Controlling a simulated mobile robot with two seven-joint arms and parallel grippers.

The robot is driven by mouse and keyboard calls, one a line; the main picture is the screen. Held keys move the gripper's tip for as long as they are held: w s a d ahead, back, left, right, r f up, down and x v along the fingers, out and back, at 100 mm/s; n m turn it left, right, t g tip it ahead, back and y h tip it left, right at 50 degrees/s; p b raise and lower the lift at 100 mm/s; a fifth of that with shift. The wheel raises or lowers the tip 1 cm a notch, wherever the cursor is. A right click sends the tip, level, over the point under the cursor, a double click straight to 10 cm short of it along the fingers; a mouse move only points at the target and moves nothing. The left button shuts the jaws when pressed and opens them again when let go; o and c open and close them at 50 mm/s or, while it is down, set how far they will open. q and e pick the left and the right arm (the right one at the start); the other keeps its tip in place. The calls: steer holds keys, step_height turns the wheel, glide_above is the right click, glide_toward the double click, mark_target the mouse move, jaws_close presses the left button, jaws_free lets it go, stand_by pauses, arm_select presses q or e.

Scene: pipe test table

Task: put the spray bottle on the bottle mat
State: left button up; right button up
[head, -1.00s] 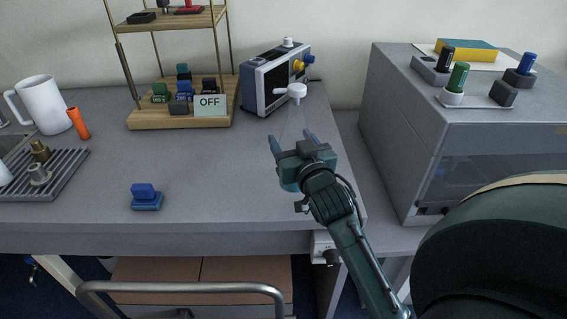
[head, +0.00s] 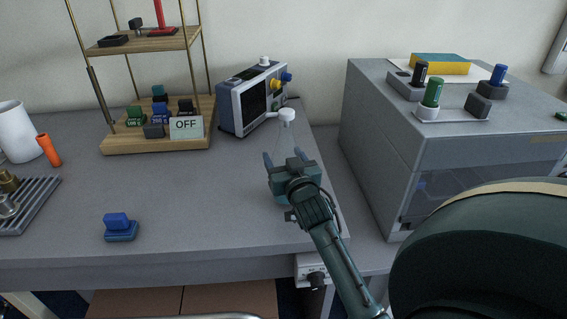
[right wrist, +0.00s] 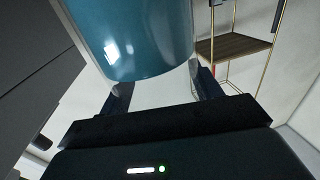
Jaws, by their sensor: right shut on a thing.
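The spray bottle has a white spray head and a clear upper body (head: 286,136) in the head view. In the right wrist view its lower part (right wrist: 135,35) is filled with blue liquid. My right gripper (head: 282,160) is shut on the bottle, with a finger on each side, above the right end of the grey table. The gripper hides the bottle's lower part in the head view. I cannot tell whether its base touches the table. I cannot make out a bottle mat for certain. My left gripper is not in view.
A boxy instrument (head: 252,97) stands behind the bottle. A wooden shelf (head: 150,140) with an OFF sign (head: 187,127) is left of it. A blue block (head: 120,227) sits at the front left. A grey cabinet (head: 385,150) stands right, across a gap. The table's middle is clear.

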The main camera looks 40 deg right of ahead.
steer(key=shift+f, duration=0.5)
steer(key=o, duration=1)
steer(key=shift+f, duration=0.3)
steer(key=o, duration=0.5)
steer(key=shift+r, duration=0.1)
